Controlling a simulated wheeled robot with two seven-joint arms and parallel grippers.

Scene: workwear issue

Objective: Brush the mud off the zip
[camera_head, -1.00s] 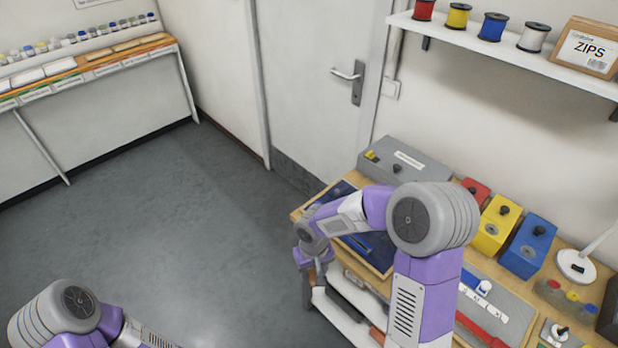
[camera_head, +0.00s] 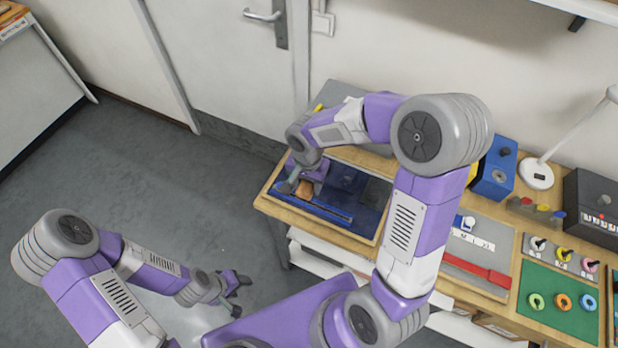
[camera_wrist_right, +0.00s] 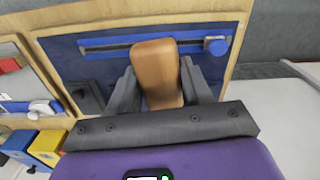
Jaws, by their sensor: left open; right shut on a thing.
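The zip is a dark strip edged with blue tape across the dark blue mat (camera_head: 345,190). My right gripper (camera_head: 303,187) is shut on a brown wooden brush (camera_wrist_right: 158,72) above the mat, close to the zip. The brush's underside is hidden, so I cannot tell whether it touches the zip. No mud can be made out. My left gripper (camera_head: 238,294) is open and empty, away from the bench at lower left.
A green mat (camera_head: 550,312) with coloured rings is further right. A blue box (camera_head: 494,168) and a lamp (camera_head: 537,174) stand behind. The floor at left is clear.

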